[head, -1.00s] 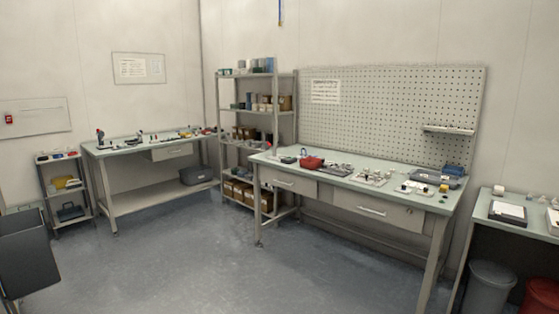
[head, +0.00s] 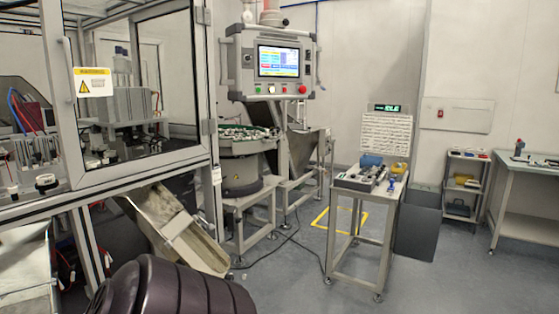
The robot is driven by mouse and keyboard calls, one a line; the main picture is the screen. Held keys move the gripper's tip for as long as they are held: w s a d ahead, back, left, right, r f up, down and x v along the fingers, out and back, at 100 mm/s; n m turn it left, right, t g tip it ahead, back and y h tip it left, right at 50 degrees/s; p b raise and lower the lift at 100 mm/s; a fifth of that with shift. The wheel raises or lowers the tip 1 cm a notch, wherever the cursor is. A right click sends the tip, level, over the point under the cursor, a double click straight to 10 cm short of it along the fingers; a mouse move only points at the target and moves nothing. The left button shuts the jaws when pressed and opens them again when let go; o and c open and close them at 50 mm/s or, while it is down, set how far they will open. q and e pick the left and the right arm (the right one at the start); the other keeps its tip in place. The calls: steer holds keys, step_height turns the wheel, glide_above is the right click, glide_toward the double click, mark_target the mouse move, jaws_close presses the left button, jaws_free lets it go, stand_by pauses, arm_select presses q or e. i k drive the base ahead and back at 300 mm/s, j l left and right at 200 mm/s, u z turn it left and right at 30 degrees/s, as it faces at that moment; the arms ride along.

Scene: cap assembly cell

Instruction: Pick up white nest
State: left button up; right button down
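I cannot make out a white nest in the head view. Small pale parts stand inside the open-fronted machine (head: 200,150) at the far left, too small to identify. A small table (head: 372,193) at the centre right holds several tools and parts, including a blue item (head: 371,160); none is clearly a white nest. Neither of my grippers is in view, so I cannot see what they hold.
A bowl feeder (head: 243,150) stands beside the machine under a control panel (head: 278,62). A chute (head: 185,232) slopes down at the machine's front. A cable (head: 308,247) lies on the floor. A grey bin (head: 418,228) stands right of the small table. Floor at the lower right is clear.

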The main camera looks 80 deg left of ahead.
mark_target(44, 180)
steer(key=u, duration=3.8)
steer(key=i+l, duration=0.1)
steer(key=l, duration=0.65)
steer(key=i+l, duration=0.15)
steer(key=l, duration=0.2)
steer(key=i+l, duration=0.1)
steer(key=l, duration=0.2)
steer(key=i+l, duration=0.15)
steer(key=i+l+u, duration=0.1)
steer(key=l, duration=0.3)
steer(key=l+z, duration=0.1)
steer(key=l, duration=0.15)
steer(key=k+j+u, duration=0.2)
steer(key=i+l, duration=0.05)
steer(key=l, duration=0.05)
